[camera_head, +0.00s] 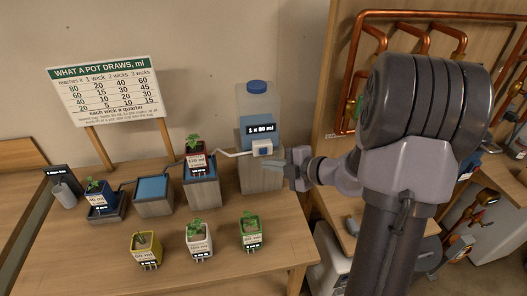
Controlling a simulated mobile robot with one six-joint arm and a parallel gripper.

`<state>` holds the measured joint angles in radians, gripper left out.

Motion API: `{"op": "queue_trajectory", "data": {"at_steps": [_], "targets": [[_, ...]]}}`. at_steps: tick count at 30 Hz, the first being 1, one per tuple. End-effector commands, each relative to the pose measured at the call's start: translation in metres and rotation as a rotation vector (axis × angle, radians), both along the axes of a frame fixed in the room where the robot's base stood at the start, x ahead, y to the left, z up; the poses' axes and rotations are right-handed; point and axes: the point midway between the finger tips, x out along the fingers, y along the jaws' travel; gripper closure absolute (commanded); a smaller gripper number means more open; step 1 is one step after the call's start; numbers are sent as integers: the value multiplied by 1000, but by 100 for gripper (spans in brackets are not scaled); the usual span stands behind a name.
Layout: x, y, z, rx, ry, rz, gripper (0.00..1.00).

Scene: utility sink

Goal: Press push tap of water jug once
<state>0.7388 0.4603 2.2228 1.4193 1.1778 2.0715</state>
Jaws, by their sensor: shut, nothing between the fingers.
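The water jug (257,108) has a blue cap and a dark label reading "1 x 80 ml". It stands on a wooden block (259,177) at the back of the table. Its push tap (262,148) is a small white block with a blue face on the jug's lower front. A pale spout runs left from it toward the tall stand with a pot. My gripper (274,164) is shut and empty, just in front of and below the push tap. I cannot tell whether its tips touch the tap.
A dark red pot (194,161) sits on the tall stand left of the jug. A blue tray (153,189) and a blue pot (99,194) stand further left. Yellow (146,246), white (199,239) and green (250,232) pots stand in front. Copper pipes (420,17) run behind my arm.

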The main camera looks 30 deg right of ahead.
Motion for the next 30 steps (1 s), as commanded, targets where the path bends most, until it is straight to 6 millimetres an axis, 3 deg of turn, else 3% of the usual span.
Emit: {"op": "queue_trajectory", "data": {"at_steps": [10, 30], "targets": [[-29, 8, 1, 0, 0, 0, 100], [-30, 9, 0, -1, 0, 0, 100]]}}
